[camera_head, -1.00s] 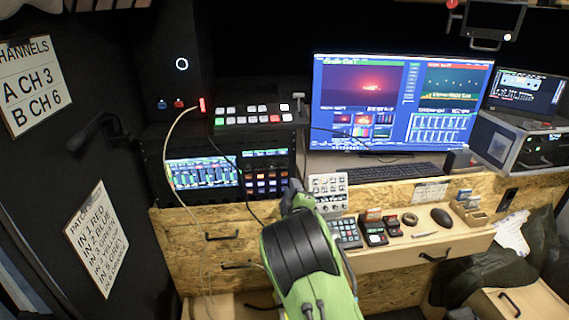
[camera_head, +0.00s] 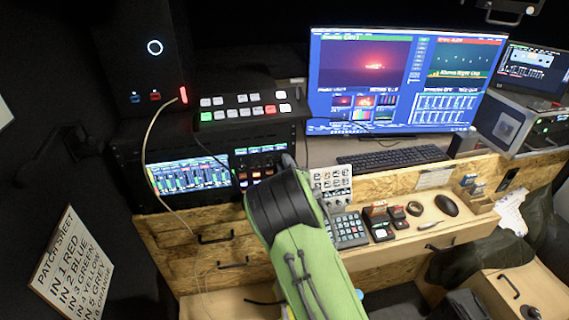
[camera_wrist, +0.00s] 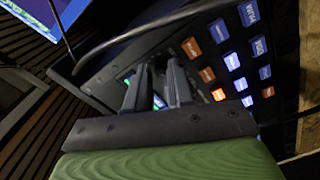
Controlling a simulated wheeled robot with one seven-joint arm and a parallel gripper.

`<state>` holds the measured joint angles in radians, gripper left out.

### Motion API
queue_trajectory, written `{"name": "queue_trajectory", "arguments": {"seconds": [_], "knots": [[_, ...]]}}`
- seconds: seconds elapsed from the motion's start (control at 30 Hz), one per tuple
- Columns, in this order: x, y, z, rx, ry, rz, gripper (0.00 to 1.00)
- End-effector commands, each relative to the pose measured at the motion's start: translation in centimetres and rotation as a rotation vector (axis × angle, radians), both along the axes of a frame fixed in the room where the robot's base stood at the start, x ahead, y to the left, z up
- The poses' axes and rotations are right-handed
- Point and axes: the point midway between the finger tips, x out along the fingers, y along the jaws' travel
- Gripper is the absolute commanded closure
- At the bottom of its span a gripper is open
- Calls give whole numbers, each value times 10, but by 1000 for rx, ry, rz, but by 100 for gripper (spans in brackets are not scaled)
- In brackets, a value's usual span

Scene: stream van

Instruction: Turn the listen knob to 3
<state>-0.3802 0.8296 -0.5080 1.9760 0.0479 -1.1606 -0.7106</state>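I cannot make out a knob labelled listen in either view. A black rack unit (camera_head: 129,172) stands left of centre, with a lit screen (camera_head: 190,175) and a block of lit buttons (camera_head: 255,168) on its front. In the wrist view, its button panel shows orange and blue keys (camera_wrist: 232,62). My gripper (camera_wrist: 158,66) points at this panel, with a narrow gap between its two dark fingers and a lit green-white patch behind. I cannot tell whether they touch anything. In the head view, my green arm hides the fingertips near the rack's right edge.
A switcher (camera_head: 245,109) sits on the rack, with a cable (camera_head: 152,140) hanging down the left. A pale panel with small round controls (camera_head: 332,183) and a keypad (camera_head: 347,230) lie right of my arm. The monitor (camera_head: 395,85) and keyboard (camera_head: 393,158) stand behind them.

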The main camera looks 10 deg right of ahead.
Motion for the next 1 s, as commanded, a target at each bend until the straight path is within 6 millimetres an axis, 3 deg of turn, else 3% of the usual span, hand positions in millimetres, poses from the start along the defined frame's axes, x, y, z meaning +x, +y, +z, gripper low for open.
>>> {"name": "queue_trajectory", "arguments": {"seconds": [0.03, 0.13, 0.57, 1.0], "knots": [[0, 0, 0, 0, 0, 0, 87], [0, 0, 0, 0, 0, 0, 100], [0, -1, -1, 60, -1, -2, 100], [0, -1, -5, 407, -6, 0, 100]]}}
